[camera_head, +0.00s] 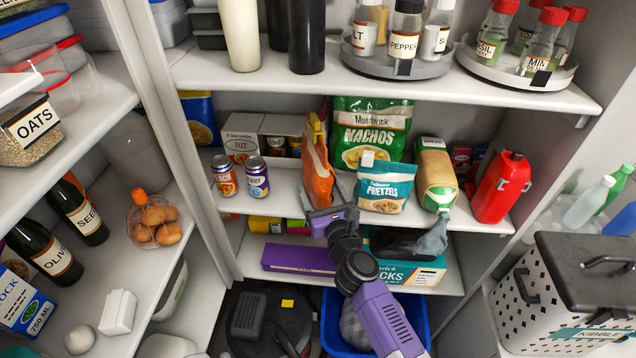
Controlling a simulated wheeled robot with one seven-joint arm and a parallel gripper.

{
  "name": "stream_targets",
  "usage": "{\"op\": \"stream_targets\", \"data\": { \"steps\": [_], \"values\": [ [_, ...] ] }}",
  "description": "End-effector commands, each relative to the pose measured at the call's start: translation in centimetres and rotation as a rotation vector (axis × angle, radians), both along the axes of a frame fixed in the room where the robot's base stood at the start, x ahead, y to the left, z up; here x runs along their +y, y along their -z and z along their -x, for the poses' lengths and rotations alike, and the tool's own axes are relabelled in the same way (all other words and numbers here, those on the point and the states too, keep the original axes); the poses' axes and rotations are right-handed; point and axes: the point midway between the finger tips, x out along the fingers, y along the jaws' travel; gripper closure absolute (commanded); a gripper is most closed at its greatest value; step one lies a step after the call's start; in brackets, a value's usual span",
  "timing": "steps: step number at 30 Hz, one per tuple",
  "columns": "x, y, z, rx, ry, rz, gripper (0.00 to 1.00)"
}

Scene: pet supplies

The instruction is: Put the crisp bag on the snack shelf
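The orange crisp bag (318,171), with a yellow top edge, shows nearly edge-on and leans slightly left. It is at the middle shelf (285,202), between the cans and the pretzels bag. My gripper (322,192) reaches in from the front, with one grey finger close along each side of the bag's lower part. It appears shut on the bag. The fingertips are partly hidden, and I cannot tell whether the bag's bottom touches the shelf.
A green nachos bag (370,125) stands behind right, and a teal pretzels bag (386,188) close right. Two cans (257,176) stand left, with fizz boxes (243,137) behind. A bread loaf (436,177) and red canister (500,187) stand farther right. The shelf above limits height.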

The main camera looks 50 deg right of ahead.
Motion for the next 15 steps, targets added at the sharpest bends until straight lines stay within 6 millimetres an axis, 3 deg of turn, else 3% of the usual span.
{"op": "stream_targets", "data": {
  "steps": [9,15],
  "values": [
    [3.1,0.2,5.5,0.002,0.000,-0.001,0.23],
    [4.2,0.1,7.4,0.001,0.000,0.000,0.23]
  ]
}}
